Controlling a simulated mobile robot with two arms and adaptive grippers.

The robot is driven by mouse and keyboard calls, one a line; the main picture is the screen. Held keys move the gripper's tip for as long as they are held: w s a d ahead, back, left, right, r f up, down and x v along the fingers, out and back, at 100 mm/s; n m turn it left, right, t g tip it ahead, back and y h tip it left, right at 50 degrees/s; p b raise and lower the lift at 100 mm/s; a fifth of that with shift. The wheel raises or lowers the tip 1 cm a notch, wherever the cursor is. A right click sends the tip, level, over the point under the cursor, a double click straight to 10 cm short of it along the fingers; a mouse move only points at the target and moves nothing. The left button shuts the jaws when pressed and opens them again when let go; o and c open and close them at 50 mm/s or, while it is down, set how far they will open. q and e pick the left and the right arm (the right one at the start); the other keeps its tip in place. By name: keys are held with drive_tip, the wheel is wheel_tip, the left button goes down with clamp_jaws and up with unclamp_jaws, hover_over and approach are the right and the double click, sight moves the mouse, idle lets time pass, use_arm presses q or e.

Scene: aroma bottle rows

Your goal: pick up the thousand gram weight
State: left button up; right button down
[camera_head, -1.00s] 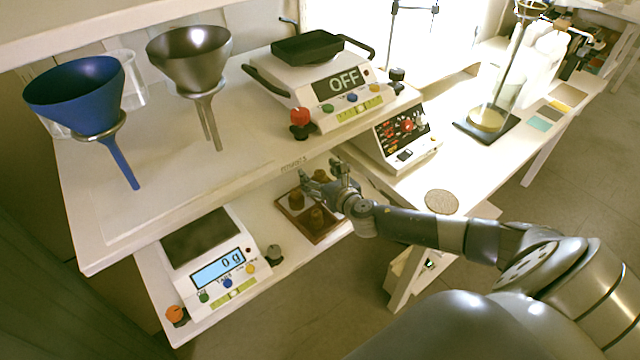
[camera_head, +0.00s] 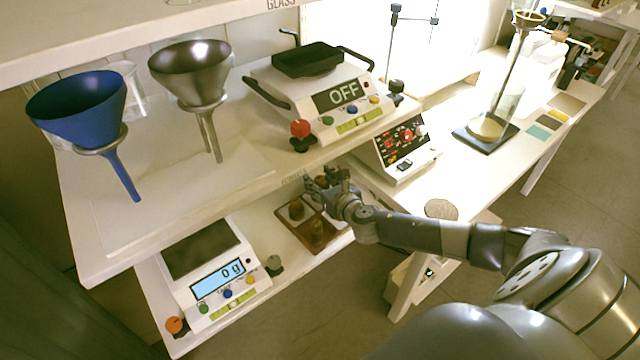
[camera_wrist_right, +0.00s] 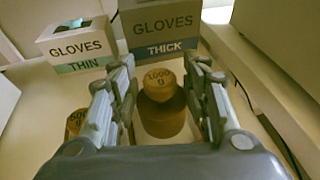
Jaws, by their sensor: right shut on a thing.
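The thousand gram weight (camera_wrist_right: 164,118) is a brass-coloured cylinder with a knob marked 1000 g, upright between my right fingers in the right wrist view. My right gripper (camera_wrist_right: 160,66) is shut on it. In the head view my right gripper (camera_head: 324,184) is over the back right of a brown weight tray (camera_head: 322,246) on the lower shelf. There its fingers mostly hide the weight. I cannot tell whether the weight is clear of the tray. My left gripper is out of view.
A 500 g weight (camera_wrist_right: 75,122) stands left of my fingers. Glove boxes marked thin (camera_wrist_right: 76,46) and thick (camera_wrist_right: 160,30) stand behind. A scale reading 0 g (camera_head: 214,272) is left of the tray. The upper shelf (camera_head: 190,205) overhangs close to the gripper.

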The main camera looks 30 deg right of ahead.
sight(320, 178)
wheel_tip(320, 178, up, 6)
drive_tip(key=shift+w+p, duration=0.1)
drive_tip(key=shift+p, duration=0.45)
drive_tip(key=s+a+b, duration=0.1)
drive_tip(key=s+a, duration=0.1)
drive_tip(key=s, duration=1.6)
